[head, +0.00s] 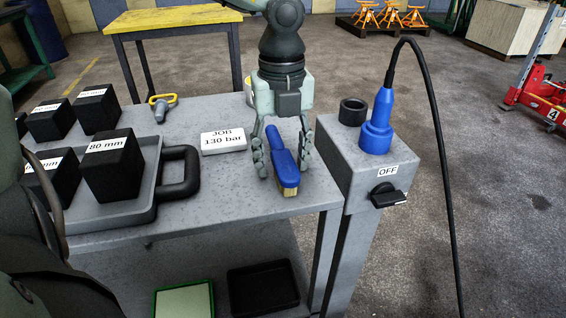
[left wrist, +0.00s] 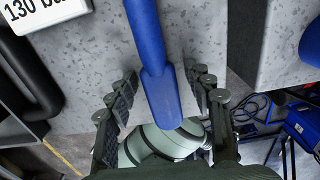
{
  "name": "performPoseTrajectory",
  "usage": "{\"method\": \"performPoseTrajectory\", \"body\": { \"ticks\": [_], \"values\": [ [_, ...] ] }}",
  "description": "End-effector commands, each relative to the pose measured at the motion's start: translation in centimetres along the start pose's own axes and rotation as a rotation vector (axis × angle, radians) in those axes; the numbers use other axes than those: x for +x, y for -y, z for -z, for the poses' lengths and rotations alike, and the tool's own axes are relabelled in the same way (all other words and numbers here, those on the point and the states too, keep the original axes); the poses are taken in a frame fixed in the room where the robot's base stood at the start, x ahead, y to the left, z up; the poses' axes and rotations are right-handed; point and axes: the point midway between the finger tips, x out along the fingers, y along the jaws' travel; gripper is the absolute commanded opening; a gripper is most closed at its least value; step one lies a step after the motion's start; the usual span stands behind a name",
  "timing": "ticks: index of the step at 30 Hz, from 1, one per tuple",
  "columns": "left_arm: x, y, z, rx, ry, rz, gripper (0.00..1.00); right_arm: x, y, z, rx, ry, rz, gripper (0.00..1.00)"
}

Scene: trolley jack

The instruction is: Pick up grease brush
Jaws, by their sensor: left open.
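The grease brush (head: 285,168) has a blue handle and pale bristles at its near end. It lies on the grey table (head: 240,205) close to the right edge in the head view. My left gripper (head: 282,170) is open and points down over the brush, with one finger on each side of it. In the left wrist view the blue brush (left wrist: 160,85) runs between the open fingers of my left gripper (left wrist: 163,92), with gaps on both sides. My right gripper does not show.
A white card (head: 223,141) reading "JOB 130 bar" lies left of the brush. A tray (head: 130,215) with black blocks stands farther left. A grey post (head: 365,165) with a blue plug (head: 378,125) and a switch marked OFF stands close on the right.

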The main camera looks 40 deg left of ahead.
Motion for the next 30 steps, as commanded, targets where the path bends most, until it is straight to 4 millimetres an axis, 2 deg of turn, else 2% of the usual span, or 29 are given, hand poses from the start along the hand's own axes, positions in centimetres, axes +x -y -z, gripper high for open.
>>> {"method": "performPoseTrajectory", "body": {
  "ticks": [3,15,26,30],
  "values": [
    [0.0,0.0,0.0,0.0,0.0,0.0,0.51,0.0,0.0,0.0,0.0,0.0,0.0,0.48],
    [-0.1,0.0,0.0,0.0,0.0,0.0,0.01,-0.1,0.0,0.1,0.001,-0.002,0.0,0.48],
    [-0.2,0.0,0.0,0.0,0.002,0.001,0.0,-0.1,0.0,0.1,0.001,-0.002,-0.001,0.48],
    [-1.2,0.1,-0.1,0.0,0.004,0.002,0.0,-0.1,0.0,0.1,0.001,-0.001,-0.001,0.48]
  ]
}}
